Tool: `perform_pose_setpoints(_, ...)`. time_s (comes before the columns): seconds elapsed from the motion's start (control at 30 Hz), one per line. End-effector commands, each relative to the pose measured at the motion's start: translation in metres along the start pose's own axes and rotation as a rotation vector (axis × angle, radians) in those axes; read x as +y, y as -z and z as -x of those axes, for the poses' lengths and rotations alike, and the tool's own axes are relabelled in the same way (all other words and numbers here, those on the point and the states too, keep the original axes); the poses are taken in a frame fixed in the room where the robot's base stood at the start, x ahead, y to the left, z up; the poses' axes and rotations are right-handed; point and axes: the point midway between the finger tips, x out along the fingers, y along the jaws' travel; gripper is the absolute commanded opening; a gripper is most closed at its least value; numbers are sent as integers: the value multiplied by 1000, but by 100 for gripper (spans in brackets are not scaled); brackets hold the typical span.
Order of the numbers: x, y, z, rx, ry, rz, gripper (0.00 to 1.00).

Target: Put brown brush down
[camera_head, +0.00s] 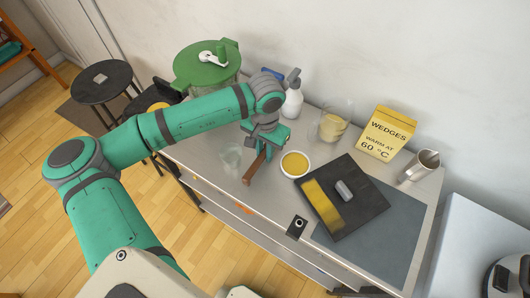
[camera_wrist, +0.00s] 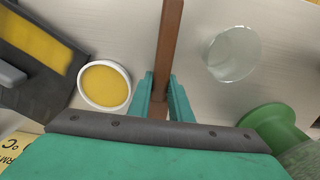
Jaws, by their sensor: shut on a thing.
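My gripper (camera_head: 265,143) is shut on the brown brush (camera_head: 253,168), a long brown bar that hangs tilted below the fingers in the head view. In the wrist view the brush (camera_wrist: 168,45) runs up and away from between the teal fingers (camera_wrist: 167,98) to the top edge. The brush is over the table's (camera_head: 228,184) front left part, between a clear glass and a white bowl. I cannot tell whether its lower end touches the table. No bristles show; the end in the gripper is hidden.
The white bowl (camera_head: 295,164) of yellow stuff stands just right of the brush, and the clear glass (camera_head: 232,158) just left. A dark tray (camera_head: 361,205), a yellow box (camera_head: 387,134), a jug (camera_head: 334,122), a spray bottle (camera_head: 292,100) and a metal cup (camera_head: 424,164) stand farther off.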

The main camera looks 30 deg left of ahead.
Motion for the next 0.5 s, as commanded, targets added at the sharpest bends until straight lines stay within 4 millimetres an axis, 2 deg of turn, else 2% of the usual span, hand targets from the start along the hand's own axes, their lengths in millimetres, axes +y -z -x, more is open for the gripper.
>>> perform_pose_setpoints(0.1, 0, 0, -8, 0, 0, 1, 0)
perform_pose_setpoints(0.47, -2, -1, -11, 0, -2, 4, 0)
perform_pose_setpoints(0.5, -2, -1, -11, 0, -1, 5, 23)
